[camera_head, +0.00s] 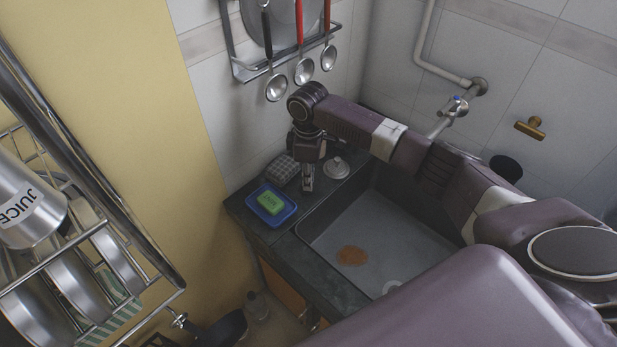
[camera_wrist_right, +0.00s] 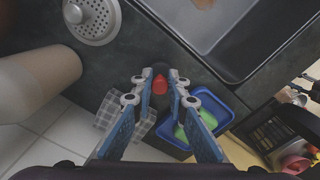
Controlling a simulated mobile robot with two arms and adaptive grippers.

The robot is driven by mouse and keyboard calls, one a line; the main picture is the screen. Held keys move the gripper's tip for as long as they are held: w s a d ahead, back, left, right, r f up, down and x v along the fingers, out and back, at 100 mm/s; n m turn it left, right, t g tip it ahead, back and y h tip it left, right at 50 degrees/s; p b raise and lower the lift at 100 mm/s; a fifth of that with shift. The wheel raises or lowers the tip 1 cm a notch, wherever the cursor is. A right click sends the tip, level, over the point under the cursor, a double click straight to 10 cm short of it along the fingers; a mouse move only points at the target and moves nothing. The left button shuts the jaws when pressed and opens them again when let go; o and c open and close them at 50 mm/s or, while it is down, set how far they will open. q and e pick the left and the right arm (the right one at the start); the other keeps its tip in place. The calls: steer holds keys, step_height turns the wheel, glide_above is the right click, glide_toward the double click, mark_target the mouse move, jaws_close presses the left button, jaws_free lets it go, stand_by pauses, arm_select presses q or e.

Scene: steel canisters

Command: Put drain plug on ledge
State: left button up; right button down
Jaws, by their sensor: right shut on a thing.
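My right gripper (camera_head: 308,184) points down over the dark ledge (camera_head: 284,246) at the sink's left end. In the right wrist view my right gripper (camera_wrist_right: 160,86) is shut on a small red and dark piece, which looks like the drain plug (camera_wrist_right: 160,84). The fingers hide part of it. I cannot tell whether it touches the ledge. My left gripper is not in view.
The sink (camera_head: 400,245) holds a flat orange patch. Ladles hang above. A dish rack (camera_head: 130,240) is at left.

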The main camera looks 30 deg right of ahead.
steer(key=shift+f, duration=0.1)
steer(key=c, duration=1.9)
jaws_free()
step_height(320, 180, up, 12)
steer(key=b, duration=0.2)
